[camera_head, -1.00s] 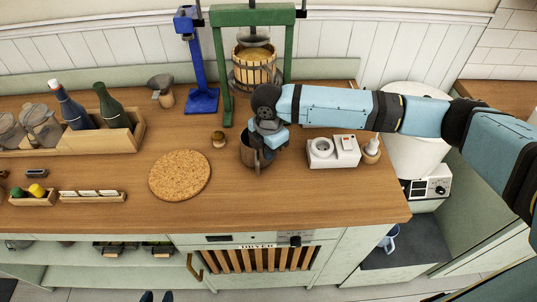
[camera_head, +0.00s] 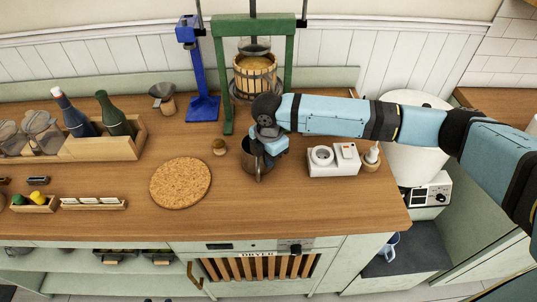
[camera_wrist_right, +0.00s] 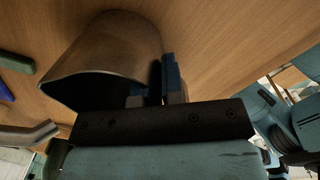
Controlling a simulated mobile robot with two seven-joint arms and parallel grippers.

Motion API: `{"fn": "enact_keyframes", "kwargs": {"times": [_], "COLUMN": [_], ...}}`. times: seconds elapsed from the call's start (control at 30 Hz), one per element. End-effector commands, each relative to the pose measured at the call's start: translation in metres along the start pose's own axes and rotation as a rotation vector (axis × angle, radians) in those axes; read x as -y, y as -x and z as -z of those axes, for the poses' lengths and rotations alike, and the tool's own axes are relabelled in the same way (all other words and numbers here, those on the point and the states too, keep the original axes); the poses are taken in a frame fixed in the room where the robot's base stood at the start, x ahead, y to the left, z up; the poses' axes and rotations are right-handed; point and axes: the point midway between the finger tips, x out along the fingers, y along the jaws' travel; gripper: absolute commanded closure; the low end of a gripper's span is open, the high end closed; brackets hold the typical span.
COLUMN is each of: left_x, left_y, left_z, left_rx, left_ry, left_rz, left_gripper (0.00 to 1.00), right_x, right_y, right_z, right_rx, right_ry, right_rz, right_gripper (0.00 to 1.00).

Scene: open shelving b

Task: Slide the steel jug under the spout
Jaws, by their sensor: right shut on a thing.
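The steel jug (camera_head: 254,163) stands on the wooden counter, in front of the press. My right gripper (camera_head: 270,146) is shut on its wall at the right side. In the right wrist view the jug (camera_wrist_right: 112,50) fills the upper left, and the blue fingers (camera_wrist_right: 157,88) are at its rim. The green-framed press (camera_head: 223,75) holds a slatted wooden basket (camera_head: 256,78) behind the jug. The arm and gripper hide the area below the basket in the head view, so I cannot make out the spout there. Two small dark tips at the bottom edge may be my left gripper.
A round cork mat (camera_head: 180,183) lies left of the jug, and a small round jar (camera_head: 219,147) is close to its left. A white device (camera_head: 333,161) stands to the right. A blue stand (camera_head: 203,105) is behind left. The counter in front is clear.

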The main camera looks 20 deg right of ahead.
Motion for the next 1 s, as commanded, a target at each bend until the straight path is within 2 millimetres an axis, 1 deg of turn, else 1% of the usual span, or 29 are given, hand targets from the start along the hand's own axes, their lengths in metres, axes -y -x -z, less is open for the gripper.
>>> {"fn": "enact_keyframes", "kwargs": {"times": [0.13,0.4,0.43,0.47,0.5,0.53,0.57,0.87,0.97,1.0], "left_x": [0.0,0.0,0.0,0.0,0.0,0.0,0.0,0.0,0.0,0.0], "left_y": [0.002,0.002,0.002,0.002,0.002,0.002,0.002,0.001,0.001,0.001], "left_z": [0.003,0.003,0.003,0.003,0.003,0.003,0.002,0.001,0.001,0.0], "left_rx": [-0.001,-0.001,-0.001,-0.001,-0.001,0.0,0.0,0.003,0.003,0.003], "left_ry": [0.0,0.0,0.0,0.0,0.0,0.0,0.0,0.0,0.0,0.0], "left_rz": [0.0,0.0,0.0,0.0,0.0,0.0,0.0,0.0,0.0,0.0], "left_gripper": [0.57,0.57,0.57,0.57,0.57,0.57,0.57,0.57,0.57,0.57], "right_x": [0.0,0.0,0.0,0.0,0.0,0.0,0.0,0.0,-0.001,-0.001], "right_y": [-0.002,-0.004,-0.004,-0.004,-0.004,-0.004,-0.004,-0.002,0.006,0.012], "right_z": [0.0,0.0,0.0,0.0,0.0,0.0,0.0,0.0,-0.001,-0.001], "right_rx": [-0.001,0.0,0.0,0.0,0.0,0.0,0.0,0.001,0.0,0.0], "right_ry": [0.001,0.001,0.001,0.001,0.001,0.0,0.0,0.0,-0.001,-0.001], "right_rz": [-0.001,-0.002,-0.001,-0.001,-0.001,-0.001,-0.001,0.0,-0.001,-0.003], "right_gripper": [1.0,1.0,0.89,0.82,0.73,0.66,0.62,0.62,0.62,0.62]}}
